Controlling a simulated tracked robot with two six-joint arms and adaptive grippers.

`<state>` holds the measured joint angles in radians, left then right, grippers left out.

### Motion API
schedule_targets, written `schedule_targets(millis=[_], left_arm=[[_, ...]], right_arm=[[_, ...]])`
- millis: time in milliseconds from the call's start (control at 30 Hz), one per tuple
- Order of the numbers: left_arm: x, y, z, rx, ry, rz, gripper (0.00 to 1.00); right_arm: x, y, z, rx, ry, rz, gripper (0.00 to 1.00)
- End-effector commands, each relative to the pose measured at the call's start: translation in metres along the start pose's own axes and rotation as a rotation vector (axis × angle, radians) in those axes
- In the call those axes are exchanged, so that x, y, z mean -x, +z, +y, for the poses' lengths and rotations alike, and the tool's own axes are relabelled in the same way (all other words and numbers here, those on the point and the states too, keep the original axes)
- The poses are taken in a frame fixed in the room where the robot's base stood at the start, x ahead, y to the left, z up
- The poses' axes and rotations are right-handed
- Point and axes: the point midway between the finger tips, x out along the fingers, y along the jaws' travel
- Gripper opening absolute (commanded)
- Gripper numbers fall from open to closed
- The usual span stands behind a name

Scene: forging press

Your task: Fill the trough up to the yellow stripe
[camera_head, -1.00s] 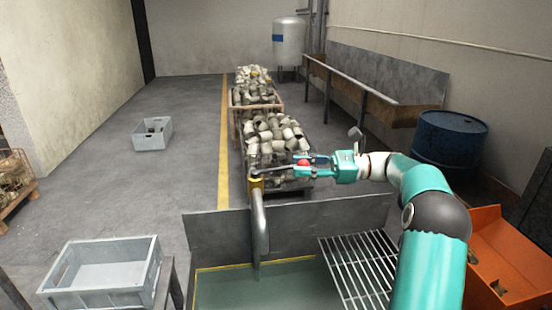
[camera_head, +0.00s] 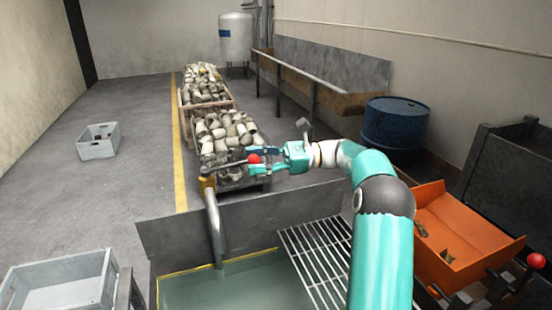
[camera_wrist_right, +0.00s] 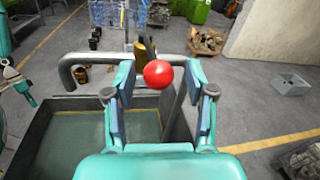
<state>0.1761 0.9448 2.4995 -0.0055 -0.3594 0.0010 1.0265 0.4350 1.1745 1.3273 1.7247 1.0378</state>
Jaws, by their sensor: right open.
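The trough (camera_head: 300,205) is a grey metal basin at the bottom of the head view, with greenish water (camera_head: 235,288) in it. A yellow stripe (camera_head: 188,270) runs along its inner wall, close to the water surface. A grey spout (camera_head: 216,232) hangs over the trough from a yellow valve body (camera_head: 208,185). I make out no water stream. A lever with a red ball knob (camera_head: 254,159) extends from the valve. My right gripper (camera_head: 259,160) is open, its fingers either side of the knob; the wrist view shows the knob (camera_wrist_right: 158,74) between the fingertips. A teal part at that view's left edge may be my left gripper (camera_wrist_right: 18,88).
A grate (camera_head: 325,262) covers the trough's right part. An orange bin (camera_head: 455,240) and blue drum (camera_head: 395,122) stand at the right. A grey crate (camera_head: 62,285) is at the lower left, and heaped bins (camera_head: 228,135) stand behind the spout. The left floor is mostly clear.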

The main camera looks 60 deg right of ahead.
Motion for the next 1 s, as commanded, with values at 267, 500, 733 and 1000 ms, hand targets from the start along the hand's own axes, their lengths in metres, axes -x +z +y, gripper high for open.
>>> schedule_targets(millis=[267, 500, 733, 1000], left_arm=[[0.0, 0.0, 0.0, 0.0, 0.0, 0.0, 0.0], [0.0, 0.0, 0.0, 0.0, 0.0, 0.0, 0.0], [0.0, 0.0, 0.0, 0.0, 0.0, 0.0, 0.0], [0.0, 0.0, 0.0, 0.0, 0.0, -0.001, 0.0]], right_arm=[[0.044, -0.002, -0.001, 0.0, -0.004, 0.002, 0.55], [0.091, -0.002, 0.0, 0.001, -0.002, 0.003, 0.55], [0.112, -0.001, 0.0, 0.001, 0.0, 0.002, 0.55], [0.115, -0.001, 0.001, 0.0, 0.001, 0.001, 0.55]])
